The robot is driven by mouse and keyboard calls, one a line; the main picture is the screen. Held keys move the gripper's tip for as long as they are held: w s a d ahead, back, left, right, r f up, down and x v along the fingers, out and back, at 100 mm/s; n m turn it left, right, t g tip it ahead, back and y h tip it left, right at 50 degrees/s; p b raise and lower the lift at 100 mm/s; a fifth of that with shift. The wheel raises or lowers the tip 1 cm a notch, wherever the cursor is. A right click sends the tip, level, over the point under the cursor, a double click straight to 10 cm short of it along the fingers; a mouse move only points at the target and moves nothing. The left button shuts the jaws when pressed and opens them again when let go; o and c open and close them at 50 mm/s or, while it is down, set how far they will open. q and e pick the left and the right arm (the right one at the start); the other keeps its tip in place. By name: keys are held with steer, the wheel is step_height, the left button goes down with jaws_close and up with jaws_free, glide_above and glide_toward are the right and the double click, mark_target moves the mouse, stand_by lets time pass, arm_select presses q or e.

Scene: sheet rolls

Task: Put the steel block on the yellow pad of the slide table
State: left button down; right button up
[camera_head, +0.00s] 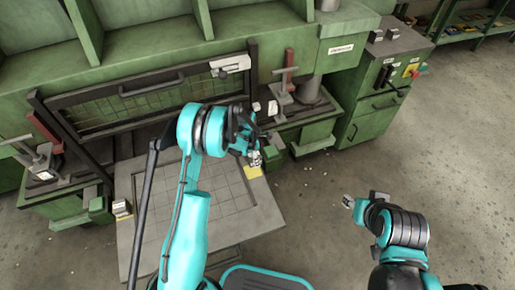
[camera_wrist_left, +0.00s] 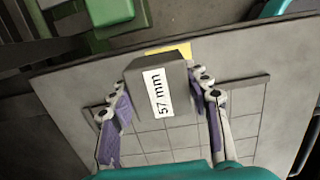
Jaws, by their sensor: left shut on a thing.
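The steel block (camera_wrist_left: 177,75) is a dark grey box with a white "57 mm" label, between the two fingers of my left gripper (camera_wrist_left: 163,100) in the left wrist view. That gripper is shut on it. In the head view my left gripper (camera_head: 254,157) is over the right side of the grey slide table (camera_head: 255,218), and its own arm hides much of the block. The yellow pad (camera_head: 253,173) shows just below the gripper. In the wrist view the pad (camera_wrist_left: 168,50) shows partly behind the block. I cannot tell whether block and pad touch. My right gripper (camera_head: 348,202) is off to the right, too small to read.
A small labelled block (camera_head: 122,208) sits at the table's left edge. The green machine (camera_head: 150,55) stands behind, with a dark-framed mesh guard (camera_head: 140,95) above the table. A green cabinet (camera_head: 375,105) with controls is at right. The floor on the right is clear.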

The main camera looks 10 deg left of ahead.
mark_target(253, 171)
arm_select(q)
steer(key=shift+s+a+f, duration=0.1)
steer(key=shift+s+f, duration=0.45)
steer(key=shift+s, duration=0.35)
steer(key=shift+f+b, duration=1.25)
steer(key=shift+f, duration=0.75)
steer(key=shift+r, duration=0.1)
steer(key=c, duration=0.7)
jaws_free()
steer(key=shift+c, duration=0.2)
